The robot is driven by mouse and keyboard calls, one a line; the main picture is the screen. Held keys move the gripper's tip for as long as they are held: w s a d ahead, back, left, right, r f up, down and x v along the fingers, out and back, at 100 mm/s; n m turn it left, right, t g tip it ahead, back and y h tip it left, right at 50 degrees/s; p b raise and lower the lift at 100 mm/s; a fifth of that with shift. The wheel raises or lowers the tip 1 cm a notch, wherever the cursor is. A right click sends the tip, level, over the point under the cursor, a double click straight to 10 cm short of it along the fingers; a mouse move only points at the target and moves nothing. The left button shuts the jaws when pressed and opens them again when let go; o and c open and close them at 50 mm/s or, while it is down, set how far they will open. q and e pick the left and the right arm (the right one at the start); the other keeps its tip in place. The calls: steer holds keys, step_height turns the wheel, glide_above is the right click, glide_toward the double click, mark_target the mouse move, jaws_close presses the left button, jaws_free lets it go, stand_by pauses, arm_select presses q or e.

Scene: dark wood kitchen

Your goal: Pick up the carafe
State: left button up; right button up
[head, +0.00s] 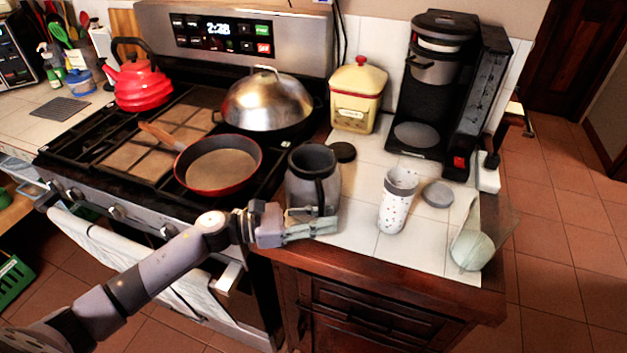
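The carafe (300,185) is a dark grey pot with a black handle, standing upright and open-topped on the tiled counter right of the stove. A round black lid (343,152) lies behind it. My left gripper (318,228) is low in front of the carafe, at the counter's front edge, with its fingers pointing right. Its fingers overlap the carafe's base in the picture. I cannot tell whether they touch it, or how far apart they are. The carafe looks unheld. My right gripper is out of view.
A patterned white cup (398,205) and a grey lid (437,194) stand to the right. A black coffee maker (440,85) and a yellow canister (357,97) are behind. A red pan (218,165) is on the stove at left. A pale round object (472,249) is near the right corner.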

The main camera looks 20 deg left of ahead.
arm_select(q)
steer(key=shift+c, duration=0.2)
jaws_close()
stand_by(0.6)
steer(key=shift+a+r, duration=0.1)
